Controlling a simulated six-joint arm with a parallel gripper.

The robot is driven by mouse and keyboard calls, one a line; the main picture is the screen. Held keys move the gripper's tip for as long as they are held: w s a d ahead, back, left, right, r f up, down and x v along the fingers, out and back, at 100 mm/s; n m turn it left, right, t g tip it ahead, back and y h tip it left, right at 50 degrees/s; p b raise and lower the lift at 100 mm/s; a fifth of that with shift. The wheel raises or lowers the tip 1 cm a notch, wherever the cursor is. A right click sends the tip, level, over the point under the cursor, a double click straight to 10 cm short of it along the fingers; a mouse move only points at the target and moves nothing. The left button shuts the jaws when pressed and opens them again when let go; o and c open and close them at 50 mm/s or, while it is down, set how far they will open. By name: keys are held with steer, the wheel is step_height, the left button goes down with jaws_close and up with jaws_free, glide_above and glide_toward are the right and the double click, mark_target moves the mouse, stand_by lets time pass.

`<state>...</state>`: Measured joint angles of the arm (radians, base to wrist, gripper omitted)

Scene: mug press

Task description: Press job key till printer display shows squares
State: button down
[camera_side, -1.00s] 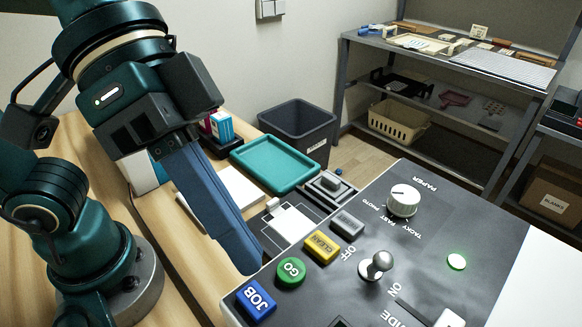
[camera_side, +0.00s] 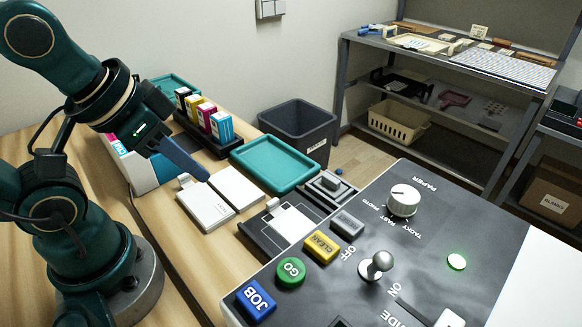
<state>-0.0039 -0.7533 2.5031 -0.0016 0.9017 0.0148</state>
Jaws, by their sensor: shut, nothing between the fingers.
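The blue JOB key (camera_side: 256,300) sits at the near left corner of the dark sloped control panel (camera_side: 450,215). The green GO key (camera_side: 291,272), the yellow CLEAN key (camera_side: 321,247) and a grey key (camera_side: 347,224) run up the panel edge from it. My gripper (camera_side: 203,176) is shut and empty. It is up and left of the panel, above the white pads on the bench, well apart from the JOB key. The printer display cannot be made out; only a dark edge shows at the bottom of the panel.
White pads (camera_side: 207,205) lie under my gripper. A rack of coloured cartridges (camera_side: 205,118) and a teal tray (camera_side: 277,163) stand behind. A metal toggle (camera_side: 376,264), a white dial (camera_side: 404,200) and a lit green lamp (camera_side: 457,262) are on the panel. A dark bin (camera_side: 299,128) stands beyond the bench.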

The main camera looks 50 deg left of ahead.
stand_by(0.3)
step_height(320, 180, up, 14)
steer(key=m+g+h, duration=0.3)
steer(key=m+g, duration=0.3)
steer(key=m, duration=1.2)
glide_above(255, 302)
steer(key=a, duration=0.4)
steer(key=shift+d+r, duration=0.1)
steer(key=shift+r, duration=0.1)
steer(key=x, duration=1.2)
steer(key=shift+w+f, duration=0.15)
steer(key=shift+f, duration=0.85)
